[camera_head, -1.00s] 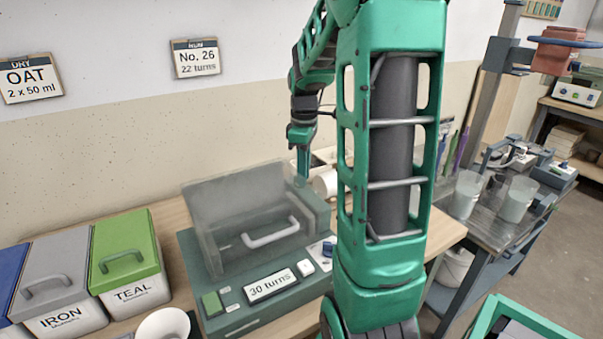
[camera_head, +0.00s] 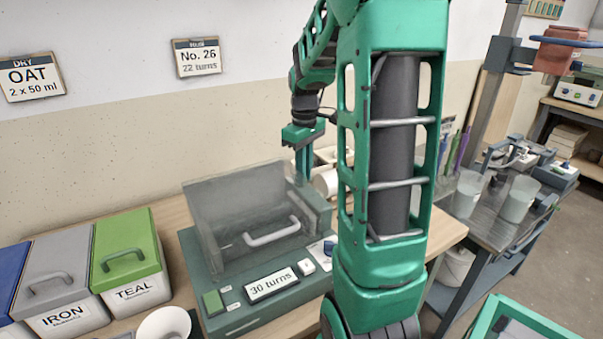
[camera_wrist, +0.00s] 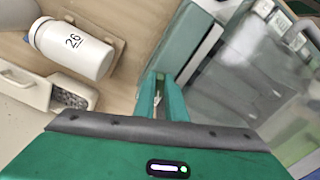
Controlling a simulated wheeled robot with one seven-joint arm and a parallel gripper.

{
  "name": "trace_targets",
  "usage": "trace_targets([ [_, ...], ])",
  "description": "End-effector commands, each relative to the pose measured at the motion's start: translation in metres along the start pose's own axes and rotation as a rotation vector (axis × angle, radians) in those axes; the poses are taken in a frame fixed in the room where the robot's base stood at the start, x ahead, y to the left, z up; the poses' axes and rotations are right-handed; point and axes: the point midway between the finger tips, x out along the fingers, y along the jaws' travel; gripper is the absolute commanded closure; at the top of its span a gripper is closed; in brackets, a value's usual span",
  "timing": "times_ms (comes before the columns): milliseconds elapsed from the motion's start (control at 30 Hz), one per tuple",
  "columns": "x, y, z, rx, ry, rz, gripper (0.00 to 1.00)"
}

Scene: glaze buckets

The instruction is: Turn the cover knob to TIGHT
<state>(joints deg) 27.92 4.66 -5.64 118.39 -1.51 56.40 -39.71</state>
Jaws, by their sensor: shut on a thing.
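The mixing machine (camera_head: 222,262) is a dark green box on the bench. Its clear cover (camera_head: 225,225) with a pale handle (camera_head: 271,232) stands over the top, and its display reads "30 turns". My gripper (camera_head: 302,172) points down at the back right corner of the machine, beside the cover. In the wrist view my gripper (camera_wrist: 160,98) is shut beside the machine's edge, on what seems to be the cover knob. The knob is almost wholly hidden by the fingers, and its setting cannot be read.
A white jar marked 26 (camera_wrist: 75,50) and a pale container of grains (camera_wrist: 72,95) lie close to the gripper. Grey and green lidded bins, IRON (camera_head: 62,285) and TEAL (camera_head: 128,258), stand left of the machine. My arm hides part of the bench's right side.

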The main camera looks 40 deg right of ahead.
Motion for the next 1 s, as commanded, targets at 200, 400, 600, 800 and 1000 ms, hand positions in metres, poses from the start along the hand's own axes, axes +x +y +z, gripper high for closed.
trace_targets([
  [200,-0.0008,-0.0008,0.0004,0.141,0.001,0.001,1.0],
  [400,-0.0009,-0.0019,0.0002,0.221,0.001,0.001,1.0],
  [600,-0.0009,-0.0024,0.0001,0.257,0.0,0.001,1.0],
  [800,-0.0009,-0.0026,0.0001,0.261,0.0,0.001,1.0],
  [1000,-0.0009,-0.0027,0.0002,0.26,0.0,0.0,0.87],
])
